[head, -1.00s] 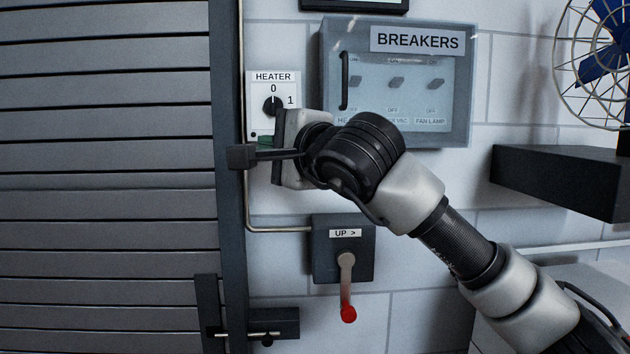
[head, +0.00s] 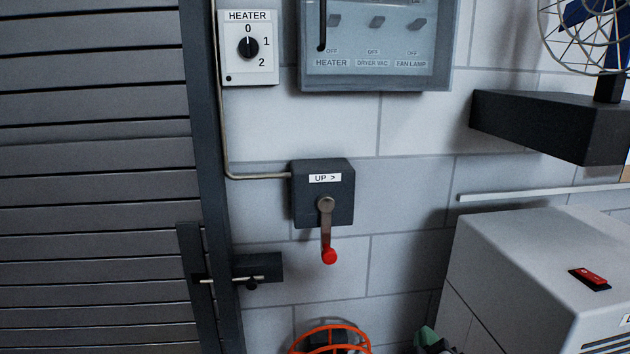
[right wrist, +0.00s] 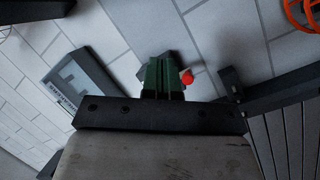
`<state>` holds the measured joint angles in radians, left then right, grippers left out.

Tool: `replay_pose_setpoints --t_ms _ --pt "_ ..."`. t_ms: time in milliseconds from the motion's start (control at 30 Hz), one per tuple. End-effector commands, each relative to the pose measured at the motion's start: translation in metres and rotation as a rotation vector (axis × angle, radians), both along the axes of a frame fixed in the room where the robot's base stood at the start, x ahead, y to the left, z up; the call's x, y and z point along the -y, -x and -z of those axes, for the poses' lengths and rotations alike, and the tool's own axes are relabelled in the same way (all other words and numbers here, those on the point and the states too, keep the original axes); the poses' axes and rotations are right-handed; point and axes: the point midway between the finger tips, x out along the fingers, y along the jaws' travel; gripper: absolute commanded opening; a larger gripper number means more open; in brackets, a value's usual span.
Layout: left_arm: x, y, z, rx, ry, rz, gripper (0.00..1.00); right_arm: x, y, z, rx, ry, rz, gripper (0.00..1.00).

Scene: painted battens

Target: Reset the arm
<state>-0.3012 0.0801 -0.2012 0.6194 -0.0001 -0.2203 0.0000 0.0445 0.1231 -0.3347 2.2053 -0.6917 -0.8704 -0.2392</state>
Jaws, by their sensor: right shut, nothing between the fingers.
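My right gripper (right wrist: 165,66) shows in the right wrist view, its green fingers together with nothing between them. Behind them are a dark box and the red knob of the crank handle (right wrist: 187,77); I see no clear contact. In the head view, a green and dark piece at the bottom edge looks like this gripper's tip (head: 428,340), right of the orange wheel and below the crank box (head: 323,190). The rest of the right arm is out of that view. The crank handle (head: 327,235) hangs down with its red knob lowest. My left gripper is not in view.
The heater dial (head: 248,47) points to 0. The breaker box (head: 376,45) is above right. A dark shelf (head: 540,125) with a fan juts out above a white cabinet (head: 530,270). An orange wheel (head: 330,330) is at the bottom. A slatted shutter (head: 95,180) fills the left.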

Motion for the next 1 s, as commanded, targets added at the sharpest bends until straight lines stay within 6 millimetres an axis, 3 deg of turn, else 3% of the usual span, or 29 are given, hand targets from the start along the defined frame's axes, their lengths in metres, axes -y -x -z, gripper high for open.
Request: replay_pose_setpoints --t_ms 33,100,233,400,667,1000 --pt "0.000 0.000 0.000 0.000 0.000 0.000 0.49 0.010 0.020 0.035 -0.126 -0.099 0.026 0.00" --pt "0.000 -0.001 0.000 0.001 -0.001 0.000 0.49 0.020 0.049 0.076 -0.295 -0.233 0.065 0.00" --pt "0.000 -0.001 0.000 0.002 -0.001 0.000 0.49 0.027 0.104 0.130 -0.552 -0.418 0.130 0.00" --pt "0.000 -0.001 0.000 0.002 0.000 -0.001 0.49 0.028 0.165 0.169 -0.800 -0.572 0.199 0.00" --pt "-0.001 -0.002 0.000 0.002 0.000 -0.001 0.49 0.024 0.250 0.196 -1.108 -0.731 0.290 0.00" --pt "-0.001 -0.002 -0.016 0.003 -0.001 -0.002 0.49 0.020 0.234 0.269 -1.154 -0.727 0.305 0.00"
